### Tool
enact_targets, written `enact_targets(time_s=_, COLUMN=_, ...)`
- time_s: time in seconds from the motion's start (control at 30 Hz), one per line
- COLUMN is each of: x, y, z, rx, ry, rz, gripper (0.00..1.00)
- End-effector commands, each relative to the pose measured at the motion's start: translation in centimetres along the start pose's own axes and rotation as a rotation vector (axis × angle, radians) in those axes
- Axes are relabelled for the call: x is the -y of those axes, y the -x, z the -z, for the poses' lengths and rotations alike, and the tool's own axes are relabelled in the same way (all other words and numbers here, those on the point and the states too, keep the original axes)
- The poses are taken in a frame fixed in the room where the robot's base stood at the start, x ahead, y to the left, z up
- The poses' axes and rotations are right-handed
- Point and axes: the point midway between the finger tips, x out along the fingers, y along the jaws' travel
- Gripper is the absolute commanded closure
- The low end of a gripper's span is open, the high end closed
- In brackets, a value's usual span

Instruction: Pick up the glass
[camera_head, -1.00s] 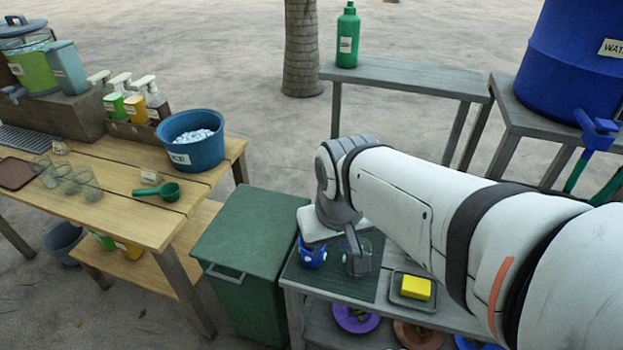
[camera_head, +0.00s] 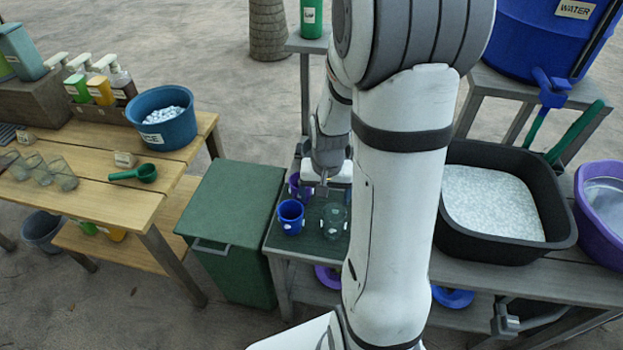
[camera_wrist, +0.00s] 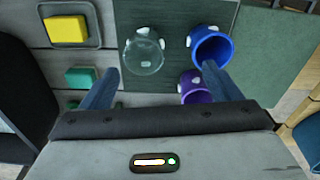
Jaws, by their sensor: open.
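A clear glass (camera_head: 334,220) stands on the dark green mat (camera_head: 312,252) on the grey table, partly behind my arm. In the wrist view the glass (camera_wrist: 145,52) lies ahead of my fingers, nearer the left one. My gripper (camera_head: 322,186) is above and behind the mat in the head view. Its fingers are spread and empty in the wrist view (camera_wrist: 159,70). A blue cup (camera_head: 291,216) stands left of the glass, and a purple cup (camera_head: 299,187) is behind it. Several more clear glasses (camera_head: 35,167) stand on the wooden table.
A green bin (camera_head: 228,225) stands between the tables. A black basin (camera_head: 505,250) is right of my arm. A yellow sponge (camera_wrist: 68,29) and a green block (camera_wrist: 81,77) lie beside the mat. An ice bucket (camera_head: 165,128) and green scoop (camera_head: 140,174) are on the wooden table.

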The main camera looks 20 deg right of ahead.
Motion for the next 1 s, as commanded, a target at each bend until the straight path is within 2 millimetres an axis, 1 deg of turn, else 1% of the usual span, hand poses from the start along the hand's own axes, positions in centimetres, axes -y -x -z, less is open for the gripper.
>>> enact_targets(time_s=0.03, x=-0.6, y=-1.1, z=0.4, rx=0.021, ry=-0.035, rz=-0.006, gripper=0.16)
enact_targets(time_s=0.1, x=-1.2, y=-2.7, z=0.9, rx=0.033, ry=-0.071, rz=-0.009, gripper=0.16)
enact_targets(time_s=0.2, x=-1.8, y=-4.2, z=1.3, rx=0.045, ry=-0.109, rz=-0.013, gripper=0.16)
enact_targets(time_s=0.37, x=-2.3, y=-5.7, z=1.5, rx=0.053, ry=-0.136, rz=-0.016, gripper=0.16)
enact_targets(time_s=0.6, x=-2.3, y=-7.9, z=1.4, rx=0.054, ry=-0.137, rz=-0.016, gripper=0.16)
enact_targets(time_s=0.77, x=-2.5, y=-9.0, z=1.6, rx=0.054, ry=-0.136, rz=-0.016, gripper=0.16)
enact_targets(time_s=1.0, x=-2.9, y=-11.9, z=1.9, rx=0.056, ry=-0.134, rz=-0.016, gripper=0.16)
